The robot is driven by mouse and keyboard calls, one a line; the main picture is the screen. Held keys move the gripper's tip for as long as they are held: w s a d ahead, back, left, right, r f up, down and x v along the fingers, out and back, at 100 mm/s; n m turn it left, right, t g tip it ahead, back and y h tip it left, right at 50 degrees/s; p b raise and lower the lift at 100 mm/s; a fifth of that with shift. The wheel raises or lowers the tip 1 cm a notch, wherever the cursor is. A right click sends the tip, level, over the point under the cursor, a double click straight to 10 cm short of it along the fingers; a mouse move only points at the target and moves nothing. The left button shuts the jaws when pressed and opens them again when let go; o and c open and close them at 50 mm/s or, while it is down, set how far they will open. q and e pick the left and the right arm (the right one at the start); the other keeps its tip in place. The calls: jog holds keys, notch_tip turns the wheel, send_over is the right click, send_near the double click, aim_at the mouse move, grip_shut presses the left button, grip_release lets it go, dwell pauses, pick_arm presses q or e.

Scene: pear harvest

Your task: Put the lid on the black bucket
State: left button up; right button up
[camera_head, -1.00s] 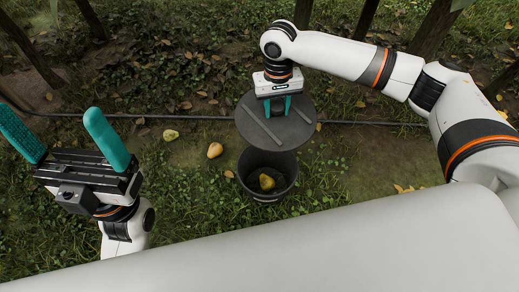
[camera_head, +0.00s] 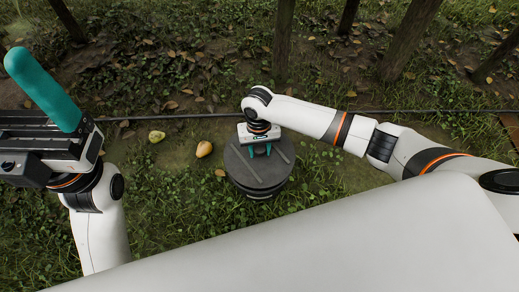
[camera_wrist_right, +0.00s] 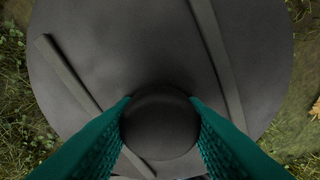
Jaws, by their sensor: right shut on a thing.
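The round dark grey lid (camera_head: 246,172) lies level over the black bucket (camera_head: 262,193) and hides its opening. A little of the bucket's wall shows below the lid's front edge; whether the rim is fully seated cannot be told. My right gripper (camera_head: 259,149) points down, shut on the lid's round knob. In the right wrist view, the teal fingers hold the knob (camera_wrist_right: 160,122) from both sides, and the lid (camera_wrist_right: 130,50) with its two raised bars fills the middle. My left gripper (camera_head: 42,90) is at the left edge, open and empty, one finger out of view.
Tree trunks (camera_head: 283,40) stand at the back. Grass in front of the bucket is clear.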

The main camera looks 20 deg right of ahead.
jog(key=shift+f, duration=1.8)
jog(key=o, duration=1.1)
